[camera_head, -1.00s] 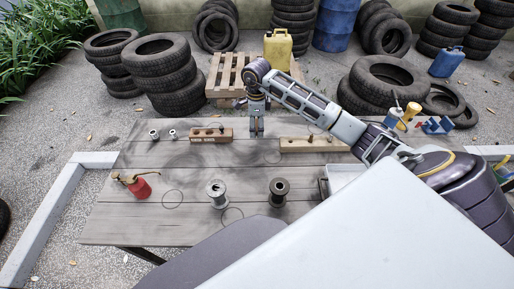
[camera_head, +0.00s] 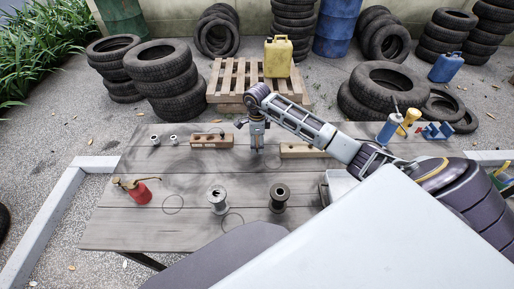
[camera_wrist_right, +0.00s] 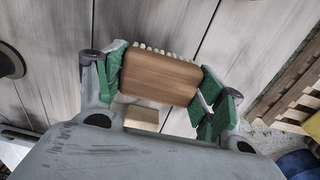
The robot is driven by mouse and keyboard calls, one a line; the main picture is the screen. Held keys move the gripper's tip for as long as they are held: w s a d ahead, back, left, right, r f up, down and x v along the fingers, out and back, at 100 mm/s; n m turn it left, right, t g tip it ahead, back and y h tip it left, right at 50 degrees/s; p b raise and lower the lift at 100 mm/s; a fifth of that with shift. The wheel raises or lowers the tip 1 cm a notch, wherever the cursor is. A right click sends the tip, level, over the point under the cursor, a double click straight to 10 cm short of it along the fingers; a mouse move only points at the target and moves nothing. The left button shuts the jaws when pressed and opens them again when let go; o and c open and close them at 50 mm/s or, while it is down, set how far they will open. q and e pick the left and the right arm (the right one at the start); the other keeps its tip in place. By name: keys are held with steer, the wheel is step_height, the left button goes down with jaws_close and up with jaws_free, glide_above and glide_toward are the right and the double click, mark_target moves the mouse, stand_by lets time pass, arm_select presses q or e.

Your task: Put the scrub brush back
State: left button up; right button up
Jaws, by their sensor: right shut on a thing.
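The scrub brush (camera_wrist_right: 160,76) has a brown wooden body with a row of pale bristles along its far edge. In the right wrist view it sits between the green finger pads of my right gripper (camera_wrist_right: 158,84), which is shut on it. In the head view my right gripper (camera_head: 257,143) points down over the back part of the table, between two wooden blocks. I cannot make out the brush in that view. My left gripper is not in view.
A wooden block (camera_head: 212,141) is left of the gripper and a paler one (camera_head: 301,150) right of it. The table's middle is mostly clear.

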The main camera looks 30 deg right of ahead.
mark_target(257, 147)
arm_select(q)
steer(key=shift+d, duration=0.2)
arm_select(e)
steer(key=shift+f, duration=1.85)
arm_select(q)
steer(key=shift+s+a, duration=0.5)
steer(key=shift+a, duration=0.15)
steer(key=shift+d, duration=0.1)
arm_select(e)
steer(key=shift+f, duration=0.15)
steer(key=o, duration=0.8)
steer(key=shift+o, duration=0.9)
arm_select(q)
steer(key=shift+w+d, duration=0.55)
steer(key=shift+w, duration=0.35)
